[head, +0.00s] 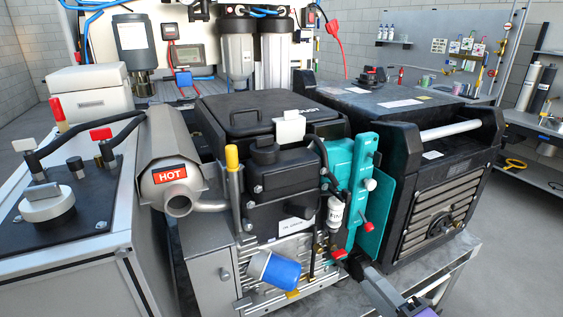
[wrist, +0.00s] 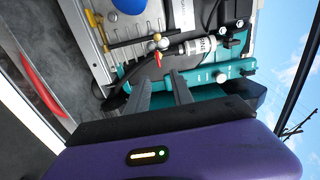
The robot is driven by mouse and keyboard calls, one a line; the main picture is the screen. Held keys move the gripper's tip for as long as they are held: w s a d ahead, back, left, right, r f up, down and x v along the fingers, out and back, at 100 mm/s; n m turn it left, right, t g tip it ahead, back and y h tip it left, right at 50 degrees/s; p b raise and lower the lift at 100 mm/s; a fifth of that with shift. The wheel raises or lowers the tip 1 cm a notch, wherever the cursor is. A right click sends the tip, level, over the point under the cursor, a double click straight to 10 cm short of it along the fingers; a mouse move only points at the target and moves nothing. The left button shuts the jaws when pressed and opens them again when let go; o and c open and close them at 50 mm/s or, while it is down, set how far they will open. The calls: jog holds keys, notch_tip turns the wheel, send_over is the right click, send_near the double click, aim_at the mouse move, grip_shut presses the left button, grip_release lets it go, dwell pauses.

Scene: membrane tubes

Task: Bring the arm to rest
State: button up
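My gripper (head: 378,285) shows at the lower edge of the head view, in front of the machine and just below a teal panel (head: 349,190). In the wrist view my gripper (wrist: 160,85) has two grey fingers that stand apart, with nothing visible between them. The teal panel (wrist: 205,75) lies beyond the fingertips. Whether the fingers touch it I cannot tell.
A black engine (head: 285,200) with a blue filter (head: 274,271) and a muffler marked HOT (head: 172,172) stands left of my gripper. A black generator-like box (head: 437,185) is to the right. Open floor (head: 515,260) shows at far right.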

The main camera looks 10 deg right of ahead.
jog(key=s+d+f+n+h, duration=0.1)
jog(key=s+d+n+h, duration=0.1)
jog(key=s+n+h, duration=0.3)
jog(key=s+d+f+h, duration=0.1)
jog(key=s+d+h, duration=0.1)
jog(key=s, duration=0.4)
jog(key=s+a+n+g+y, duration=0.1)
jog(key=s+a+n, duration=0.3)
jog(key=s, duration=0.8)
jog(key=s+a+f+n+g, duration=0.1)
jog(key=s+a+n, duration=0.3)
jog(key=s, duration=0.8)
jog(key=shift+f+n+y, duration=0.2)
jog(key=shift+n+y, duration=0.2)
jog(key=shift+n, duration=0.3)
